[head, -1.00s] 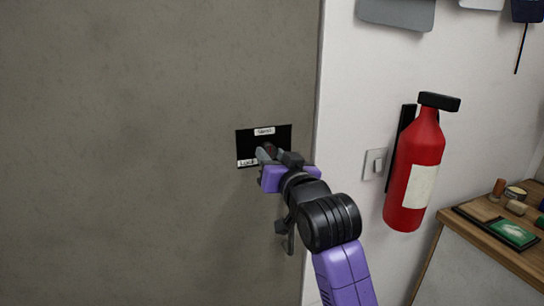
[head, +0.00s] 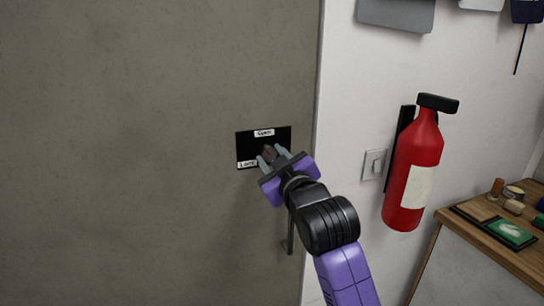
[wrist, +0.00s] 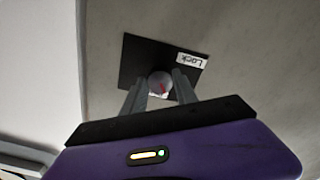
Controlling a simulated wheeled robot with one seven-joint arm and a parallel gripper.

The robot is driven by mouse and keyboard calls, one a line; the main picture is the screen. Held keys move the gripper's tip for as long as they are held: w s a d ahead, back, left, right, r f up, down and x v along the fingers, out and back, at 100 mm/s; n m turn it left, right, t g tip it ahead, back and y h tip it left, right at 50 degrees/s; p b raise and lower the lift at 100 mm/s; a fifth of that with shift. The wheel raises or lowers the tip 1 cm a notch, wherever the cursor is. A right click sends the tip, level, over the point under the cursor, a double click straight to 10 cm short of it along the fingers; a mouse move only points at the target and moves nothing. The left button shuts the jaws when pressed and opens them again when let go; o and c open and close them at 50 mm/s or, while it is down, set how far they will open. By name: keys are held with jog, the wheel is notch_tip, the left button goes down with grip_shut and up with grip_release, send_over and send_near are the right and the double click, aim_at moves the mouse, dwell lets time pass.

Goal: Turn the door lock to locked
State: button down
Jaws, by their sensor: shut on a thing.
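The door lock is a black plate (head: 248,145) on the grey door, with a white "Open" label at its top and a "Lock" label at its lower left. A round grey knob (wrist: 160,84) with a red mark sits on the plate. In the wrist view the red mark slants, and the "Lock" label (wrist: 192,61) is to the upper right of the knob. My gripper (head: 273,157) is at the plate, with its two grey fingers on either side of the knob and shut on it. In the head view the fingers partly hide the knob.
A door handle (head: 290,235) hangs below the lock, partly behind my arm. To the right, a light switch (head: 374,164) and a red fire extinguisher (head: 411,180) are on the white wall. A wooden table (head: 510,255) with small items stands at lower right.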

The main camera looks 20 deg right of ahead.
jog(key=n, duration=0.5)
jog(key=shift+n, duration=2.5)
jog(key=c, duration=1)
grip_release()
jog(key=shift+o, duration=0.2)
jog(key=s+b, duration=0.1)
jog(key=s, duration=0.6)
jog(key=shift+s, duration=0.4)
